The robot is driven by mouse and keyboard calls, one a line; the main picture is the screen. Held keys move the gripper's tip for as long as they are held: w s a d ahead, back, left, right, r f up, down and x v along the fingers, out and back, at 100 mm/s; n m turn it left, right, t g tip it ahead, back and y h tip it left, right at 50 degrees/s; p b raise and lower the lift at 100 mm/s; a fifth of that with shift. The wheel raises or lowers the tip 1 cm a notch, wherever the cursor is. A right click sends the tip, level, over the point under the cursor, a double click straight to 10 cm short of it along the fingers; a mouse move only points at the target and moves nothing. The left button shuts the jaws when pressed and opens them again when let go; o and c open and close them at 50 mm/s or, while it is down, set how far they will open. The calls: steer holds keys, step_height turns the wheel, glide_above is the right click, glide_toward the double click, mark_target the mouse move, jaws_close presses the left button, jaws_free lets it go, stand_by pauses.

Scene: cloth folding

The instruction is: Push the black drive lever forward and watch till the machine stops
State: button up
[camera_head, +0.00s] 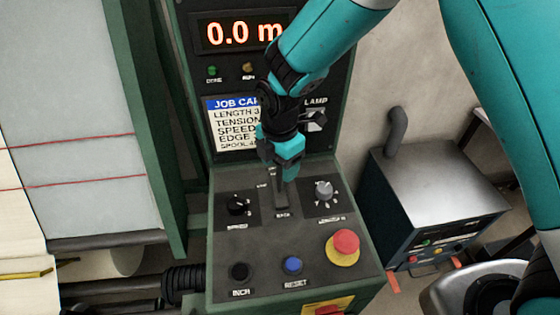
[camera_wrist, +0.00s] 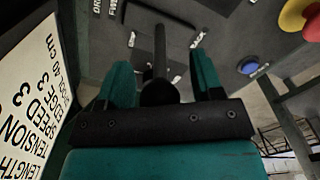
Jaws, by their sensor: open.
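The black drive lever (camera_wrist: 160,50) stands up from its slot on the sloped green-framed console. In the wrist view its shaft and round knob (camera_wrist: 158,92) are between the two teal fingers of my gripper (camera_wrist: 161,70). The fingers are open, with a gap on each side of the lever. In the head view my gripper (camera_head: 283,167) is over the slot (camera_head: 281,203) and hides most of the lever. The red display (camera_head: 232,33) above reads 0.0 m, its right end close to my arm.
A job card (camera_head: 231,125) is partly covered by my arm. A black knob (camera_head: 238,205), a grey selector (camera_head: 324,191), a blue reset button (camera_head: 292,265), a black inch button (camera_head: 239,271) and a red stop button (camera_head: 345,242) surround the lever. Pale cloth (camera_head: 70,110) hangs left.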

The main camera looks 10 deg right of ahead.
jaws_close()
steer(key=shift+w+g+p, duration=0.5)
steer(key=shift+w, duration=0.05)
steer(key=shift+w+f+b, duration=0.15)
steer(key=shift+w+b, duration=0.2)
steer(key=shift+w, duration=0.5)
jaws_free()
